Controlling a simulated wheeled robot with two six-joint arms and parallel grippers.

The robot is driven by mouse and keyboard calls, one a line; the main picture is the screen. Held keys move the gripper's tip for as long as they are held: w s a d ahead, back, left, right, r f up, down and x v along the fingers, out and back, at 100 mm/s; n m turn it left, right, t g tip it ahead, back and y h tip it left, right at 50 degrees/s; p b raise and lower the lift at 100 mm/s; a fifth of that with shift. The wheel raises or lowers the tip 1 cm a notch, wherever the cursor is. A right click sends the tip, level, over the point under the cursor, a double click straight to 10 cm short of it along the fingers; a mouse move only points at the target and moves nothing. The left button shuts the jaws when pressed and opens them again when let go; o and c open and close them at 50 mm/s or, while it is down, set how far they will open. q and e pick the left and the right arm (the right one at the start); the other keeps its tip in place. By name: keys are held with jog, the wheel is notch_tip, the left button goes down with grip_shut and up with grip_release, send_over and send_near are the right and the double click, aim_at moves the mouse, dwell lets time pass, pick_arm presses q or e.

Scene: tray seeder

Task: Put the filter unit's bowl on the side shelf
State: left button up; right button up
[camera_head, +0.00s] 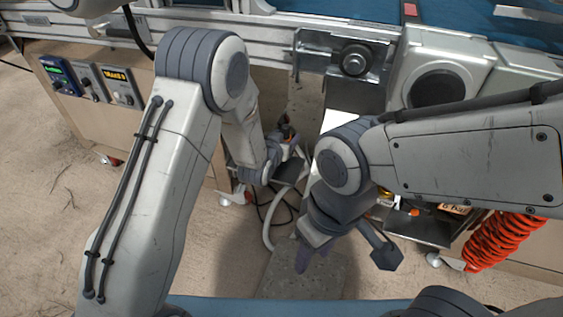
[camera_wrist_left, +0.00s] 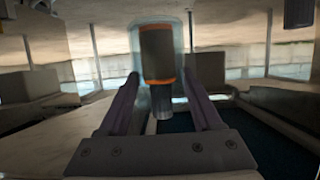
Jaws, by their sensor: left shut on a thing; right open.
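The filter unit's bowl (camera_wrist_left: 158,54) is a clear cylinder around a dark filter element with orange bands, seen in the left wrist view. My left gripper (camera_wrist_left: 165,92) is shut on it, one finger on each side. In the head view my left gripper (camera_head: 290,160) is low beside the machine, and the bowl is mostly hidden there. Whether the bowl is free of its unit I cannot tell. A dark shelf (camera_head: 432,232), which looks like the side shelf, is at the right, partly covered by my right arm. My right gripper (camera_head: 343,262) is open and empty, left of this shelf.
Small things and a box marked 6 kg (camera_head: 455,209) are on the dark shelf. A coiled red hose (camera_head: 497,240) hangs to its right. A control panel (camera_head: 90,82) is at the left. A pale hose (camera_head: 267,228) and dark cables lie below my left gripper.

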pick_arm(q)
jog(key=f, duration=0.1)
jog(key=f+b, duration=0.1)
jog(key=f, duration=0.2)
jog(key=shift+d+b, duration=0.3)
jog(key=shift+b, duration=0.05)
jog(key=shift+f+b, duration=1.2)
jog(key=shift+f, duration=0.85)
jog(key=shift+a+f, duration=0.1)
jog(key=shift+f, duration=0.1)
jog(key=o, duration=1.4)
